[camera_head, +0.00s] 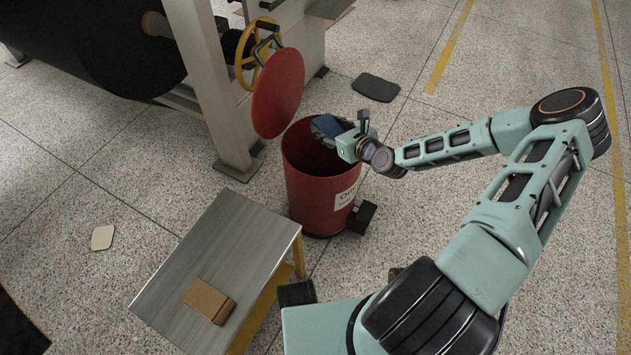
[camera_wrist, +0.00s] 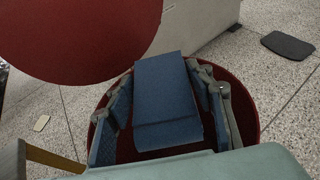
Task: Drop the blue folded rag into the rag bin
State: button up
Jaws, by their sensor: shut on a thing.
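The rag bin (camera_head: 313,189) is a round red bin with a white label, standing on the floor with its red round lid (camera_head: 279,93) raised. My gripper (camera_head: 328,128) reaches over the bin's mouth from the right. It is shut on the blue folded rag (camera_head: 331,125). In the wrist view the rag (camera_wrist: 166,100) lies between the two fingers (camera_wrist: 165,115), with the red inside of the bin (camera_wrist: 243,108) around and below it. The lid (camera_wrist: 80,35) fills the upper left there. The bin's floor is mostly hidden by the rag and gripper.
A metal-topped table (camera_head: 226,243) with a brown block (camera_head: 208,301) stands left of the bin. A machine with a grey post (camera_head: 207,85) and yellow handwheel (camera_head: 243,55) is behind. A dark mat (camera_head: 376,87) and a pale piece (camera_head: 103,238) lie on the floor. Floor to the right is clear.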

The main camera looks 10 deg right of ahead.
notch_tip(320, 180, down, 5)
jog(key=b, duration=0.3)
jog(key=shift+f+b, duration=0.2)
jog(key=shift+b, duration=0.1)
jog(key=o, duration=1.2)
jog(key=v, duration=1.2)
